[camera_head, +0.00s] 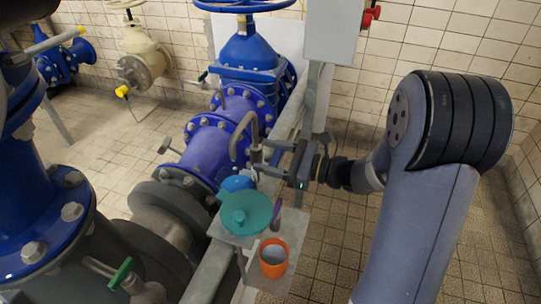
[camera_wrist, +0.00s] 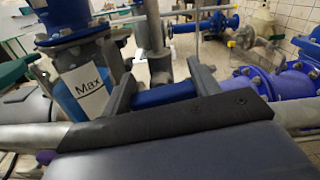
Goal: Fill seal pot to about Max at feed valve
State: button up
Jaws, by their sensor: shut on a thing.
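My gripper (camera_head: 262,158) reaches in from the right at the grey bent pipe (camera_head: 241,132). In the wrist view its fingers (camera_wrist: 162,84) are shut on a blue bar (camera_wrist: 165,95), which looks like the feed valve's handle. A blue pot with a white "Max" label (camera_wrist: 91,88) stands just left of the fingers in the wrist view. The liquid level in it cannot be told. In the head view a blue part (camera_head: 237,184) shows below the gripper, partly hidden behind a teal round item (camera_head: 246,211).
Large blue flanged pipes (camera_head: 212,148) stand close at left. A grey box (camera_head: 333,30) hangs above. Tiled floor (camera_head: 320,238) shows clear at lower right.

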jog(key=shift+r+m+p, duration=0.2)
jog(key=shift+m+p, duration=0.3)
jog(key=shift+p, duration=0.35)
jog(key=shift+c, duration=0.3)
jog(key=shift+f, duration=0.2)
jog(key=o, duration=1)
jog(key=v, duration=1)
jog(key=shift+d, duration=0.4)
jog(key=shift+s+a, duration=0.1)
